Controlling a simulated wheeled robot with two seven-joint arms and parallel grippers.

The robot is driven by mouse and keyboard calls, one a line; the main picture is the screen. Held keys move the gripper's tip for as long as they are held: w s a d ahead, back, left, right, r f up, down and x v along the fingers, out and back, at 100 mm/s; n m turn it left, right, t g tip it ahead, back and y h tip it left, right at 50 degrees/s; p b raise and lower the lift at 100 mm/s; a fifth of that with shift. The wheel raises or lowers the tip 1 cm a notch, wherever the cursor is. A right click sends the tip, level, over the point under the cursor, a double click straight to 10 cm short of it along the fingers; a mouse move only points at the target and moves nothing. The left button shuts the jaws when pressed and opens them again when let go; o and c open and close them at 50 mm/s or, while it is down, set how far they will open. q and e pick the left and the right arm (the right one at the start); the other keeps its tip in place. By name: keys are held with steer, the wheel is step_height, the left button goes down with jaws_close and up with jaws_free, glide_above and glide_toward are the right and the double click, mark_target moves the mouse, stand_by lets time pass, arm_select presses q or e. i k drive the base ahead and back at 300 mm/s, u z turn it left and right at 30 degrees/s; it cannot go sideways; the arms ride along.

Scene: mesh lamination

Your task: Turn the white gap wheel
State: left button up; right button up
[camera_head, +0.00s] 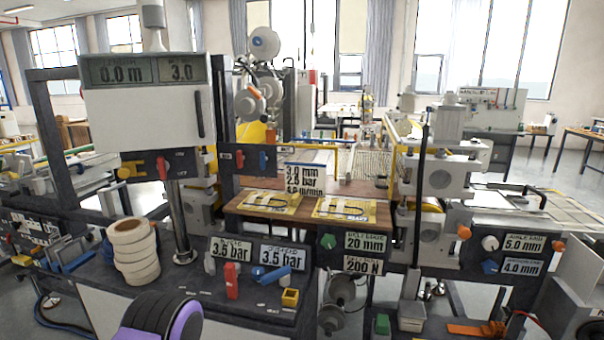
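The white gap wheel (490,242) is a small round white knob on the dark front panel of the machine at the right. It sits just left of a display reading 5.0 mm (524,245). A blue knob (489,267) is right below it, beside a display reading 4.0 mm (521,267). Nothing touches the white wheel, and its face is unobstructed. Neither of my grippers shows in the head view. A black and purple rounded part at the bottom left edge may be part of my arm, but I cannot tell.
Orange knobs (463,232) and (558,246) flank the displays. A green knob (328,241) sits by a 20 mm display. White rolls (134,250) are stacked on the left bench. An orange-handled tool (478,329) and a grey box (411,316) lie below the panel.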

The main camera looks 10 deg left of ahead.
mark_target(489, 243)
steer(key=u, duration=0.1)
steer(key=k, duration=0.45)
steer(key=z, duration=1)
steer(key=i, duration=1.45)
steer(key=u, duration=0.75)
